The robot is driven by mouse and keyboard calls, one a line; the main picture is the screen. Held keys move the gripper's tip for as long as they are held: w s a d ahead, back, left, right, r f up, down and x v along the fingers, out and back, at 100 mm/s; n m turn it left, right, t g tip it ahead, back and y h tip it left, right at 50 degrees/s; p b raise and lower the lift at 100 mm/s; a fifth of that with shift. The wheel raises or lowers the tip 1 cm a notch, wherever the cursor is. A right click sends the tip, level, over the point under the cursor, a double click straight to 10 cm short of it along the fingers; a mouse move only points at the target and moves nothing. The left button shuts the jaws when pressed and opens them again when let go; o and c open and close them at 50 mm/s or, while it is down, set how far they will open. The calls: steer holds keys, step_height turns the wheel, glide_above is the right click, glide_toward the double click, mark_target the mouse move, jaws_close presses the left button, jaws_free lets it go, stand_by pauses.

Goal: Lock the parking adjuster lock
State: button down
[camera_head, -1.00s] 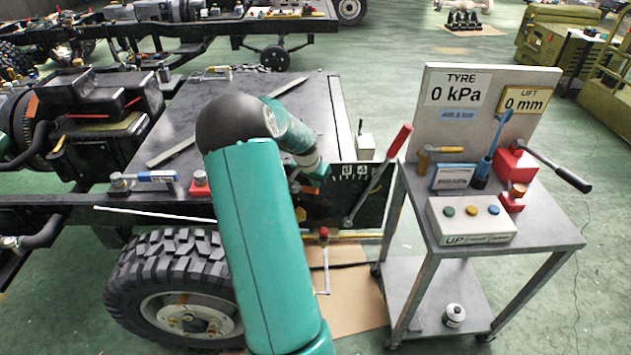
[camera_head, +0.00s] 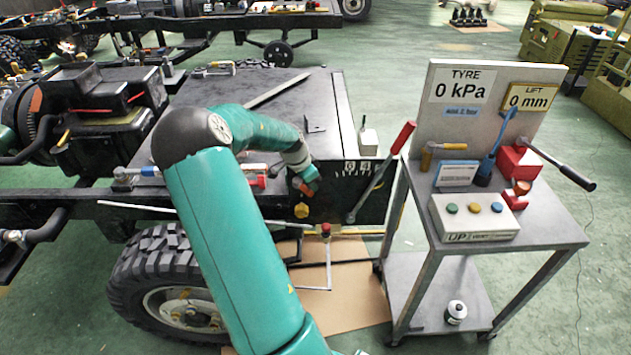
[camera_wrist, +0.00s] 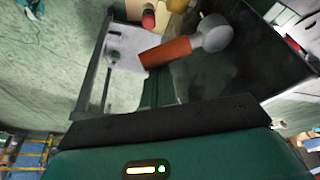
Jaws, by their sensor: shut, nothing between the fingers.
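I cannot tell for sure which part is the parking adjuster lock. My gripper (camera_head: 307,186) is small and partly blurred in the head view, at the chassis's dark side plate (camera_head: 345,200). A yellow hexagonal part (camera_head: 302,211) sits on that plate just below my gripper. In the wrist view, a short orange handle (camera_wrist: 168,52) with a round grey end (camera_wrist: 212,33) lies close ahead. A red knob (camera_wrist: 148,18) and a yellow part (camera_wrist: 178,5) show at the top edge. My fingers do not show clearly there, and contact cannot be told.
A long red-handled lever (camera_head: 380,165) leans right of the plate. A grey cart (camera_head: 560,235) with a gauge board (camera_head: 490,85), button box (camera_head: 470,217) and tools stands at right. A small red-topped crank (camera_head: 326,230) is below the plate. A tyre (camera_head: 145,285) is at lower left.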

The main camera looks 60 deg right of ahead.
mark_target(301, 187)
steer(key=m, duration=0.1)
steer(key=w+a+m, duration=0.1)
steer(key=a+m+g+y, duration=0.1)
steer(key=m, duration=0.1)
steer(key=shift+w, duration=0.25)
steer(key=shift+w+a, duration=0.3)
steer(key=shift+a, duration=0.1)
stand_by(0.4)
